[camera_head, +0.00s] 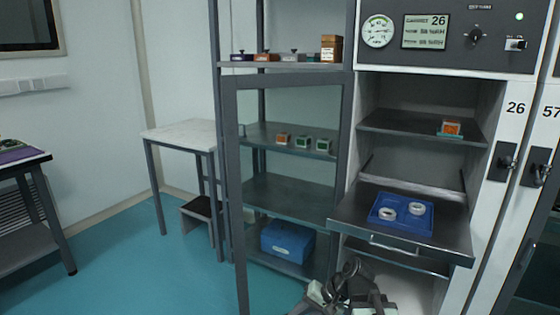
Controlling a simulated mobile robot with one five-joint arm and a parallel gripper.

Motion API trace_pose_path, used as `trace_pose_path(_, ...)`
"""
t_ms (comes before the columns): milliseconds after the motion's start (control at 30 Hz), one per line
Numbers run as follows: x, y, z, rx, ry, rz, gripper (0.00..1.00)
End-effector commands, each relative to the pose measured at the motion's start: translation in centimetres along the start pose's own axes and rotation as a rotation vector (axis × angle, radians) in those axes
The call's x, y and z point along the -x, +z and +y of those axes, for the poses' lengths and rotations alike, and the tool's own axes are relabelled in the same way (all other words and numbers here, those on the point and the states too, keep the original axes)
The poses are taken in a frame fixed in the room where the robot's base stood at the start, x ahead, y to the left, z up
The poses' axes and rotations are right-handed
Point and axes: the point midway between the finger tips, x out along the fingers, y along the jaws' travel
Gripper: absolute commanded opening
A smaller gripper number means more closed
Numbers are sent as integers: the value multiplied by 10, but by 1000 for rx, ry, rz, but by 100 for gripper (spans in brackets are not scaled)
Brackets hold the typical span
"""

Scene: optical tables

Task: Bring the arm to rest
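My arm shows at the bottom edge, low in front of the cabinet, as a folded cluster of dark and pale parts. My gripper (354,270) seems to be the dark upper part of that cluster. Its fingers are too small and dark to tell whether they are open or shut, and I see nothing clearly held. The rest of the arm is cut off by the frame's lower edge.
The pulled-out shelf (350,217) above my arm bears a blue tray (400,227) with two white rings. A grey rack (230,150) with small boxes and a blue case (287,241) stands left of it. A white-topped table (180,135) and step stool (197,208) stand farther left. Open teal floor (130,260) lies left.

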Motion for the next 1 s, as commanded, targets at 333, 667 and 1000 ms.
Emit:
trace_pose_path(333,29,10,117,193,635,-52,31)
trace_pose_path(667,117,11,52,205,632,-60,31)
trace_pose_path(1000,235,12,-36,205,630,-60,31)
